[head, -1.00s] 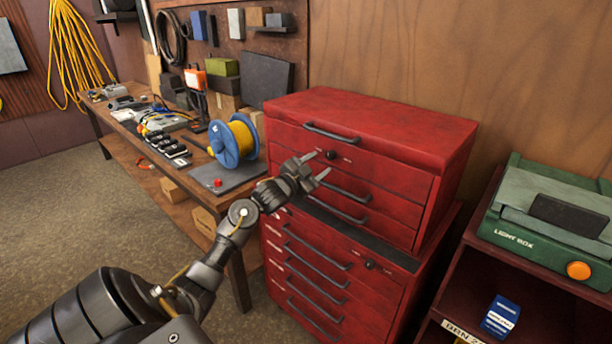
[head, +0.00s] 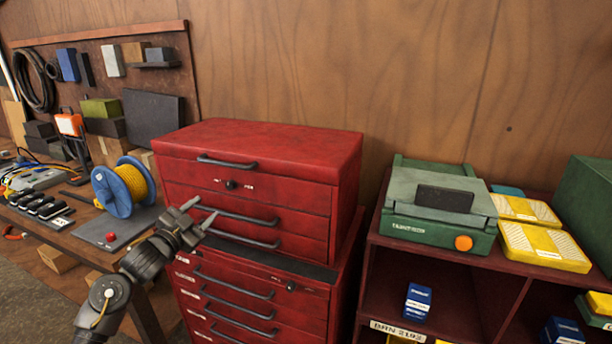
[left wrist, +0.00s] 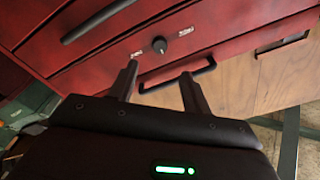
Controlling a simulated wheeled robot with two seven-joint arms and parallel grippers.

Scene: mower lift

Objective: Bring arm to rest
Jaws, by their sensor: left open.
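My left arm comes in from the lower left in the head view. Its gripper (head: 199,218) is open and empty, in front of the red tool chest (head: 268,142), near the upper box's drawers. In the left wrist view the two fingers of the gripper (left wrist: 158,88) are spread apart with nothing between them. The red chest's drawer fronts, a black knob (left wrist: 159,45) and a dark handle (left wrist: 178,76) lie beyond them. I cannot tell whether a fingertip touches the chest. The right gripper is in neither view.
A workbench with a blue cable reel (head: 119,191) stands left of the chest. On the right, a dark red shelf (head: 372,262) carries a green light box (head: 436,237) and yellow boxes (head: 543,247). A blue box (head: 417,301) sits inside it.

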